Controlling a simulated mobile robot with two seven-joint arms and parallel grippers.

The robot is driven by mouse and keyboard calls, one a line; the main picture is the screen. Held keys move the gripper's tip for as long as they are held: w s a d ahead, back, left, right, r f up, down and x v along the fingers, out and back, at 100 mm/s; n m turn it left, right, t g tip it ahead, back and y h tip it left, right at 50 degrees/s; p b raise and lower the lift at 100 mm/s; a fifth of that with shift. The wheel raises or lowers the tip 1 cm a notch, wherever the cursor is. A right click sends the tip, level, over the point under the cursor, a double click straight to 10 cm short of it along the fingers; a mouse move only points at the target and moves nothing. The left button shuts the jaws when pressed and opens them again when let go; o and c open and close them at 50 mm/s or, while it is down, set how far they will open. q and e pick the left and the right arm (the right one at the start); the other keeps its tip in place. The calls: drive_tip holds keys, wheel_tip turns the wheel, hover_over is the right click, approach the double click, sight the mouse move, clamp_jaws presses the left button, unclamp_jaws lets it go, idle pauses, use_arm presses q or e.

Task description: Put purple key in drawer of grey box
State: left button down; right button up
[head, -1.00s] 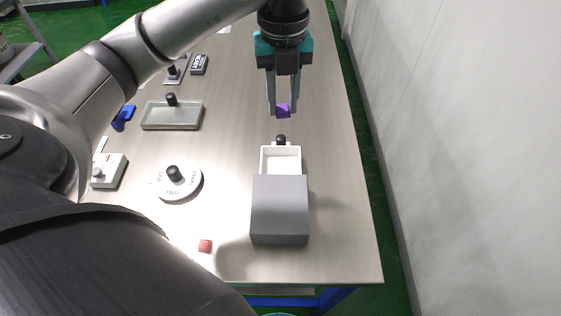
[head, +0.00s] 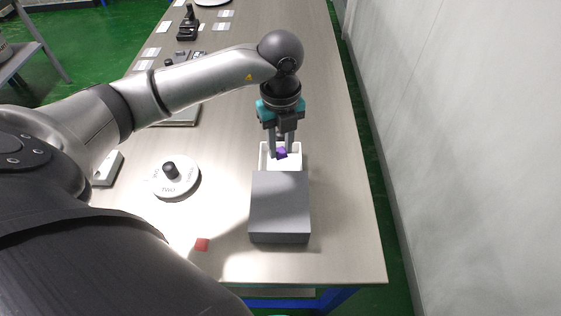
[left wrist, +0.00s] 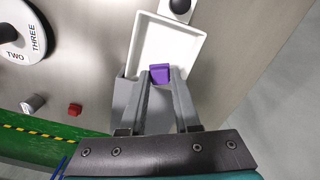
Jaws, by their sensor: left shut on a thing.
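The grey box (head: 280,206) stands on the table with its white drawer (head: 265,158) pulled out toward the far side. My left gripper (head: 282,154) points down over the open drawer and is shut on the purple key (head: 282,153). In the left wrist view the purple key (left wrist: 160,74) sits between the fingertips, in front of the drawer's white floor (left wrist: 170,45). I cannot tell whether the key touches the drawer floor. The drawer's dark knob (left wrist: 180,6) shows at its far end. My right gripper is not in view.
A white dial with a black knob (head: 170,170) lies left of the box. A small red cube (head: 202,245) lies near the table's front edge. A grey tray partly hidden by my left arm and a black device (head: 187,30) stand farther back. A wall runs along the right.

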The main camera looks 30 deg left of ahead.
sight(281, 162)
use_arm(q)
wheel_tip(281, 162, down, 6)
drive_tip(key=shift+r+b, duration=0.15)
drive_tip(key=shift+b, duration=0.35)
drive_tip(key=c, duration=0.6)
unclamp_jaws()
drive_tip(key=shift+c, duration=0.2)
wheel_tip(281, 162, up, 12)
drive_tip(key=shift+r+p, duration=0.1)
drive_tip(key=shift+p, duration=1)
